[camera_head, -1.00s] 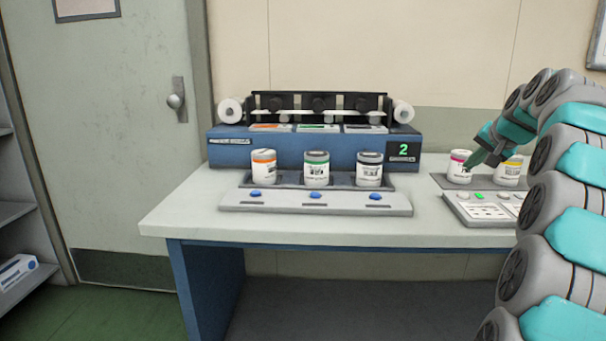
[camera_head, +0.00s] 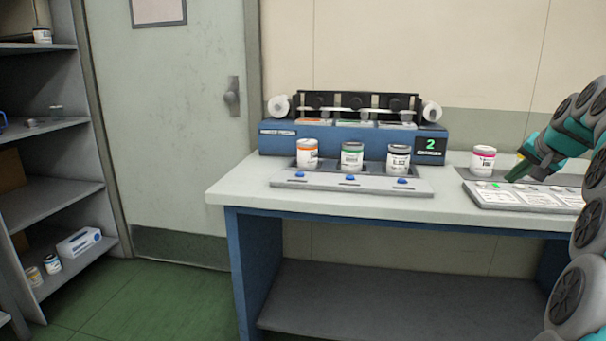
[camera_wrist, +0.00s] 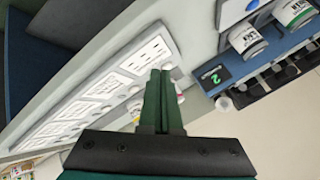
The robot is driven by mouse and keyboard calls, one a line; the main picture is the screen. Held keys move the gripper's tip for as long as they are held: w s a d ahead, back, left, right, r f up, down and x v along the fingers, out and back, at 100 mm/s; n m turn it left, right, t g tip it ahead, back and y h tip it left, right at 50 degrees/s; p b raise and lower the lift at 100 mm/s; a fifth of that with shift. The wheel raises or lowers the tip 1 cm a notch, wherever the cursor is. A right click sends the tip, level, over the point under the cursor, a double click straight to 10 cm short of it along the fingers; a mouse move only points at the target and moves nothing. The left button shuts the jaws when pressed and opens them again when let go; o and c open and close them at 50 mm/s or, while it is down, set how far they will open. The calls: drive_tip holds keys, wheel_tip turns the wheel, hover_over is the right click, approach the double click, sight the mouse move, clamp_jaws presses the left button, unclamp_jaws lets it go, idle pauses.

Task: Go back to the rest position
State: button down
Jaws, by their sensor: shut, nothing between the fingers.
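My gripper (camera_head: 517,172) is at the right of the head view, above the back of the button panel (camera_head: 525,197) on the bench. Its green fingers are shut with nothing between them. In the wrist view the shut gripper (camera_wrist: 163,75) points across the same panel (camera_wrist: 90,95). A jar with a magenta lid (camera_head: 483,160) stands on the bench just left of the gripper. My arm fills the right edge and hides what lies behind it.
Shelves (camera_head: 60,200) stand at far left. The green floor (camera_head: 170,300) before the door is clear.

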drive_tip(key=s+a+f+n+g+y, duration=0.15)
drive_tip(key=s+a+f, duration=0.3)
drive_tip(key=a, duration=0.55)
drive_tip(key=s+a+f+n+g, duration=0.2)
drive_tip(key=s+a+f, duration=0.25)
drive_tip(key=a, duration=0.45)
drive_tip(key=s+a+f+n+g+y, duration=0.15)
drive_tip(key=s+a+f, duration=0.3)
drive_tip(key=a, duration=0.55)
drive_tip(key=s+a+f+n+g, duration=0.1)
drive_tip(key=s+f, duration=0.3)
drive_tip(key=s, duration=0.5)
drive_tip(key=s+a+f+n+g+h, duration=0.1)
drive_tip(key=s+a+f+n+g, duration=0.1)
drive_tip(key=s, duration=0.8)
drive_tip(key=s+a+f+n+g+h, duration=0.1)
drive_tip(key=s+a+f+n+g, duration=0.1)
drive_tip(key=s+a+f, duration=0.3)
drive_tip(key=s+f, duration=0.2)
drive_tip(key=s, duration=0.2)
drive_tip(key=shift+s+f+g, duration=0.25)
drive_tip(key=shift+s+g, duration=0.15)
